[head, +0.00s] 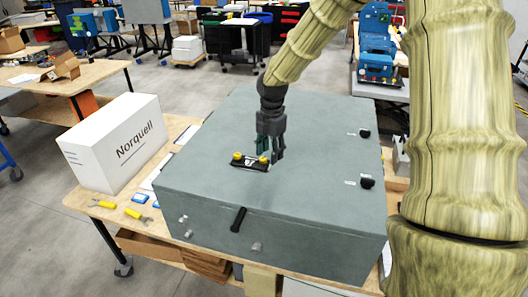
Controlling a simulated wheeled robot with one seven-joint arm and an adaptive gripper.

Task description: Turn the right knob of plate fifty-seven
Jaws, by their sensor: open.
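A small black plate (247,165) lies on top of a large grey-green cabinet (215,190). It bears two yellow knobs, a left one (237,156) and a right one (264,160). No number on the plate is readable at this size. My gripper (270,155) points down just behind and beside the right knob, at the plate's right end. Its fingers are open, with nothing seen between them. I cannot tell whether a finger touches the knob.
Two black knobs (367,182) with small white labels sit at the cabinet top's right side. A black handle (238,219) is on its front. A white Norquell box (115,143) and yellow-handled pliers (140,217) lie left on the wooden bench. The cabinet top is otherwise clear.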

